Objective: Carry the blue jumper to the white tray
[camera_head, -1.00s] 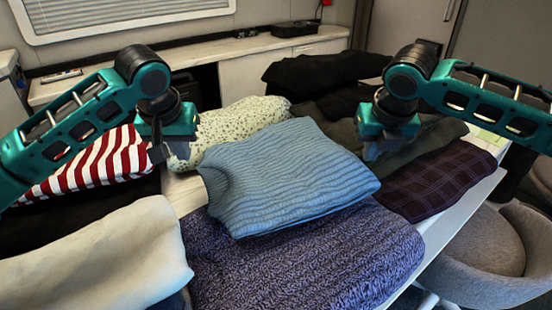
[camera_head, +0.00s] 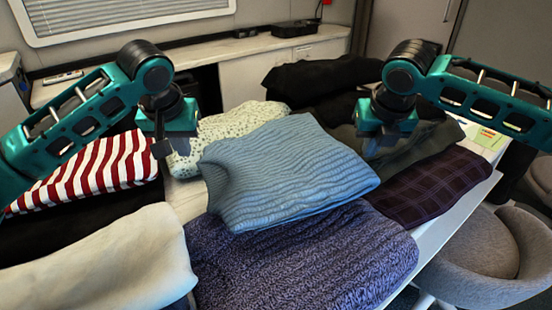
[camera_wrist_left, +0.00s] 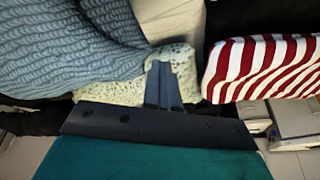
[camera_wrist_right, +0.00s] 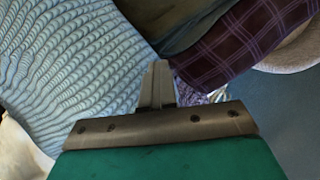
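The blue jumper (camera_head: 285,172) lies folded on top of a purple knit (camera_head: 310,265) in the middle of the pile. It fills the left part of both the left wrist view (camera_wrist_left: 60,45) and the right wrist view (camera_wrist_right: 70,75). My left gripper (camera_head: 160,150) is left of the jumper, shut, with its fingers (camera_wrist_left: 162,80) over a spotted cloth. My right gripper (camera_head: 372,148) is shut at the jumper's right side, its fingers (camera_wrist_right: 157,80) beside the jumper's edge. Neither gripper visibly holds cloth. I cannot make out a white tray.
A red-striped cloth (camera_head: 100,170), a cream cloth (camera_head: 100,255), the spotted cloth (camera_head: 230,130), dark clothes (camera_head: 320,72) and a purple checked cloth (camera_head: 430,187) surround the jumper. A grey chair (camera_head: 480,250) stands at the right. A counter (camera_head: 230,48) runs along the back.

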